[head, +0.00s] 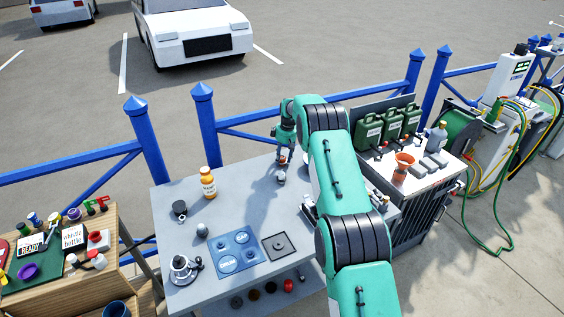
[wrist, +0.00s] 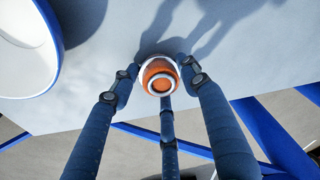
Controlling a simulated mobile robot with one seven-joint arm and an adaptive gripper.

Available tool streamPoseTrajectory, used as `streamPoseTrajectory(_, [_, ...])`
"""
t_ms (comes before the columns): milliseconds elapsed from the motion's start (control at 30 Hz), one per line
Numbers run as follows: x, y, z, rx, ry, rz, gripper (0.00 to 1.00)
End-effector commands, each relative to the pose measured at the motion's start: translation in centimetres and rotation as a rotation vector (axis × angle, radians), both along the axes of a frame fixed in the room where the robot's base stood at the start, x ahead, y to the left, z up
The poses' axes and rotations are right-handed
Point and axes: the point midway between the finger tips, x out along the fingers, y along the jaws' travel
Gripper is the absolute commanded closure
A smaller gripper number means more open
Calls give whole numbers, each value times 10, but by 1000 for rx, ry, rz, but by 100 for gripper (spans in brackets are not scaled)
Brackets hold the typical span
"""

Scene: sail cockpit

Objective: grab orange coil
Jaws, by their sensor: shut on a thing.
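The orange coil (wrist: 160,77) shows in the wrist view as a small round orange piece with white rings, seen end-on. My gripper (wrist: 160,80) has its dark blue fingers closed around its sides, with a third finger below. In the head view my gripper (head: 282,168) points down over the far part of the grey table, and the fingers mostly hide the coil there. I cannot tell whether the coil touches the table top.
The grey table (head: 215,215) holds an orange-capped bottle (head: 208,183), a blue mat (head: 236,252) and a dark square plate (head: 279,246). Green cans (head: 390,124) and an orange funnel (head: 403,166) stand on the cabinet at right. A blue fence (head: 206,125) runs behind.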

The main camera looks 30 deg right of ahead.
Motion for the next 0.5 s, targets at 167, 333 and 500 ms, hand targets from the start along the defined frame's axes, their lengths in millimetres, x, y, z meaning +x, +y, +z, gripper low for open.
streamPoseTrajectory(167, [0, 0, 0, 0, 0, 0, 85])
streamPoseTrajectory(333, [0, 0, 5, 0, -1, 0, 85])
streamPoseTrajectory(500, [1, 0, 21, -1, -3, 1, 85])
